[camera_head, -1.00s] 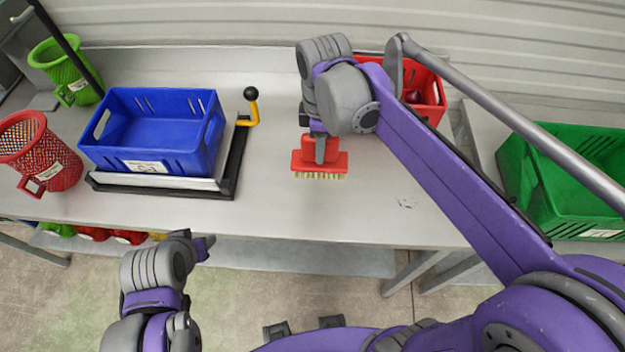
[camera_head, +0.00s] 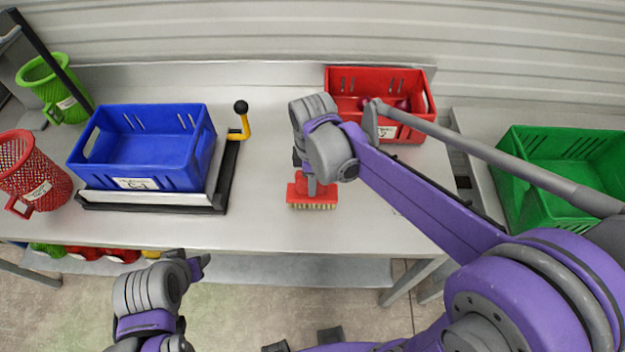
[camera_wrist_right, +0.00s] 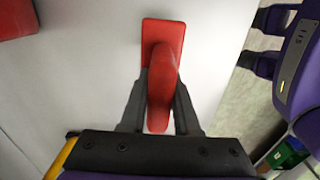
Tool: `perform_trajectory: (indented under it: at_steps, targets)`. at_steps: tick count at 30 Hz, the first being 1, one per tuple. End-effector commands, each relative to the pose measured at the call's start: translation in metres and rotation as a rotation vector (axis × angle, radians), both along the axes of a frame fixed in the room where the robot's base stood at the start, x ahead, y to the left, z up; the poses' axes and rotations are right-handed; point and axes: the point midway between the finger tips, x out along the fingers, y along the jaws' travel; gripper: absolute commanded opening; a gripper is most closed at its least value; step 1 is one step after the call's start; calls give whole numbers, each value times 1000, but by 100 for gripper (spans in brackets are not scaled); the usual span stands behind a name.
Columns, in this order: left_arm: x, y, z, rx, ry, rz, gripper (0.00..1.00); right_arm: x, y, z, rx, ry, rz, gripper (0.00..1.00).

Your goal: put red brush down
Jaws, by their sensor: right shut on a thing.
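The red brush (camera_head: 312,192) has pale bristles that point down, at the middle of the grey table (camera_head: 262,150). My right gripper (camera_head: 312,182) is shut on its handle from above. In the right wrist view the red handle (camera_wrist_right: 162,85) lies between the two dark fingers of my right gripper (camera_wrist_right: 160,112). I cannot tell whether the bristles touch the table. My left gripper (camera_head: 197,266) is in front of the table's near edge, away from the brush. Its fingers are too unclear to tell whether they are open.
A blue crate (camera_head: 145,150) sits in a black-edged frame with a yellow black-knobbed lever (camera_head: 241,122) to the left. A red crate (camera_head: 378,80) with dark red things stands behind right. A green crate (camera_head: 560,178) is far right. Red (camera_head: 35,172) and green (camera_head: 52,85) baskets stand left.

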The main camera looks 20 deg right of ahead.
Motion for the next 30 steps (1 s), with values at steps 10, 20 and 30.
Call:
perform_trajectory:
  at_steps: [10,20,30]
  targets:
    - [-1,0,-2,0,2,0,50,0,0,-2,0,0,0,60]
    - [1,0,3,0,-2,0,50,0,0,12,0,0,0,60]
    - [5,0,10,0,-9,0,50,0,0,83,0,0,0,60]
